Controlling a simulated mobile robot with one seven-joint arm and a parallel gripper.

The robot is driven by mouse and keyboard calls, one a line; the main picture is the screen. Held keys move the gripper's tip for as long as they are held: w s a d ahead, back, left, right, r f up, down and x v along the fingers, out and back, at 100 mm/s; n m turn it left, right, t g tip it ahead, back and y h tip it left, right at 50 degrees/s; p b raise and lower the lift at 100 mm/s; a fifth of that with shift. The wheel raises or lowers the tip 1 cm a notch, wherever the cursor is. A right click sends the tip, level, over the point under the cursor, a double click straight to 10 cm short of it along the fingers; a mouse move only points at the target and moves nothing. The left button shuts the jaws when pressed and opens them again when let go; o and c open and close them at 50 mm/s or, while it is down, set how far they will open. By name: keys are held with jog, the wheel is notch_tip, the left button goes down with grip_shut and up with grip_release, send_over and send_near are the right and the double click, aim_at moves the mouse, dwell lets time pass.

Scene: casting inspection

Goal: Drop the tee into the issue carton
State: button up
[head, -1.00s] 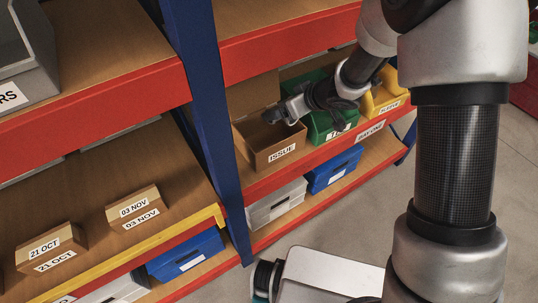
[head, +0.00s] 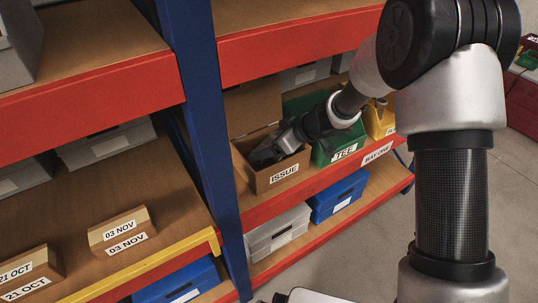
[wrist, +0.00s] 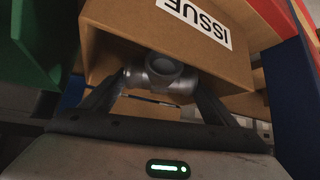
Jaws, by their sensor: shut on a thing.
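The issue carton (head: 280,178) is an open brown cardboard box with an "ISSUE" label, standing on the middle shelf with its flap up at the back. It also shows, label upside down, in the wrist view (wrist: 120,35). My gripper (head: 262,155) reaches into the carton's open top from the right, its tips partly below the rim. In the wrist view my gripper (wrist: 162,92) is shut on the tee (wrist: 165,72), a grey metal pipe fitting with a round opening. The tee appears at the carton's mouth; in the head view I cannot make it out.
A green bin labelled "TEE" (head: 343,153) stands right of the carton, under my forearm, with a yellow bin (head: 380,122) beyond. A blue shelf post (head: 206,120) rises left of the carton. White (head: 277,232) and blue (head: 338,195) boxes sit on the shelf below.

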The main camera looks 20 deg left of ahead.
jog(key=shift+f+b, duration=0.3)
jog(key=shift+f, duration=0.85)
jog(key=shift+f, duration=0.1)
jog(key=shift+f, duration=0.6)
jog(key=o, duration=1.5)
jog(key=shift+r, duration=0.1)
jog(key=shift+r, duration=0.35)
jog(key=p+v, duration=0.4)
jog(key=v, duration=0.8)
jog(key=shift+r, duration=0.2)
